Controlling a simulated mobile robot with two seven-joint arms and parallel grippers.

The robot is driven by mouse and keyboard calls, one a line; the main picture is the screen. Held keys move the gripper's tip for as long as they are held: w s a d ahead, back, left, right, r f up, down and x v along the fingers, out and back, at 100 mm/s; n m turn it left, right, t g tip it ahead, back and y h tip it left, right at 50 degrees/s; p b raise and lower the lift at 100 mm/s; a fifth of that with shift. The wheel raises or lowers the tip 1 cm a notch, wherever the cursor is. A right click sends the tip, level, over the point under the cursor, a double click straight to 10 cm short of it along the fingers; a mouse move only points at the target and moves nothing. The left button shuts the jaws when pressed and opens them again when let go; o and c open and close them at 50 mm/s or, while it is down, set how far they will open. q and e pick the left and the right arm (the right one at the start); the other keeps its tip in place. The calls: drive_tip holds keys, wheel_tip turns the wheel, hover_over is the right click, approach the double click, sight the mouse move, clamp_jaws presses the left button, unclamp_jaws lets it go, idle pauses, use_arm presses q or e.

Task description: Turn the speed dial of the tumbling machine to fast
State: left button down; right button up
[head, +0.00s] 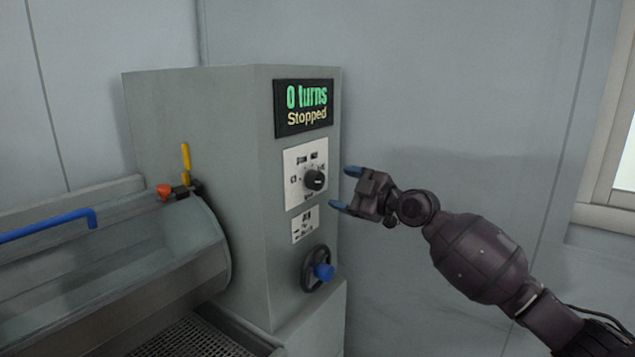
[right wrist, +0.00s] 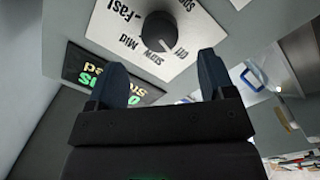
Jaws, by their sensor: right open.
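The tumbling machine's grey housing (head: 195,130) carries a black speed dial (head: 314,180) on a white label plate (head: 293,196). The dial also shows in the right wrist view (right wrist: 159,28), with Fast, Mid, Slow and Off printed around it. Its pale pointer mark appears to face Off. The display (head: 304,107) above reads "0 turns" and "Stopped". My right gripper (head: 345,189) is open and empty, just right of the dial in the head view and apart from it. In the right wrist view its fingers (right wrist: 160,65) spread below the dial. My left gripper is not in view.
Below the dial are a small label (head: 302,225) and a black handwheel with a blue knob (head: 324,271). At left is the drum (head: 130,260) with a blue handle (head: 45,226), a yellow lever (head: 186,158) and a red knob (head: 164,191). A window is at right.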

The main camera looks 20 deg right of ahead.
sight(321, 182)
drive_tip(key=x, duration=0.7)
drive_tip(key=shift+w+a, duration=0.25)
drive_tip(key=shift+c, duration=0.2)
drive_tip(key=c, duration=0.9)
